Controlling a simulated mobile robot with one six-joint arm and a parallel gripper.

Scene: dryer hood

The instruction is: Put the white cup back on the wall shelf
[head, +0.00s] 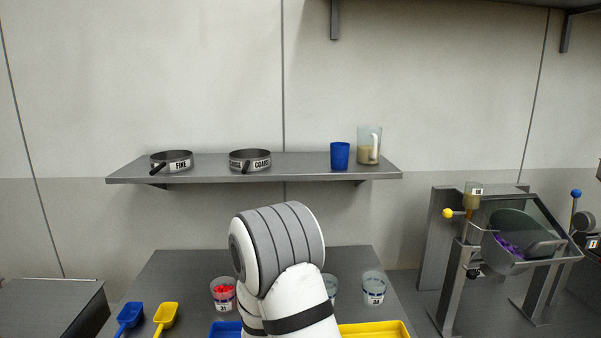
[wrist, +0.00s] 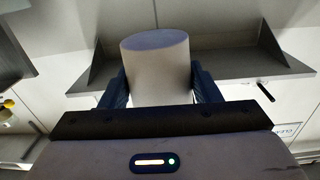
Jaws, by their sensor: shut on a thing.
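The white cup (wrist: 160,80) is between the two blue fingers of my gripper (wrist: 160,88) in the wrist view, and the gripper is shut on it. One round end of the cup faces up in that picture and looks bluish grey. The cup and the gripper do not show in the head view, where my own arm hides them. The grey wall shelf (head: 215,176) runs across the middle of the head view. On it are the FINE sieve (head: 171,161), the COARSE sieve (head: 249,160), a blue cup (head: 340,156) and a clear jug (head: 369,146).
The shelf is bare between the COARSE sieve and the blue cup. On the counter (head: 170,270) below are a tub of red bits (head: 223,294), another tub (head: 373,288), a blue scoop (head: 129,316) and a yellow scoop (head: 166,316). A machine (head: 510,240) stands at right.

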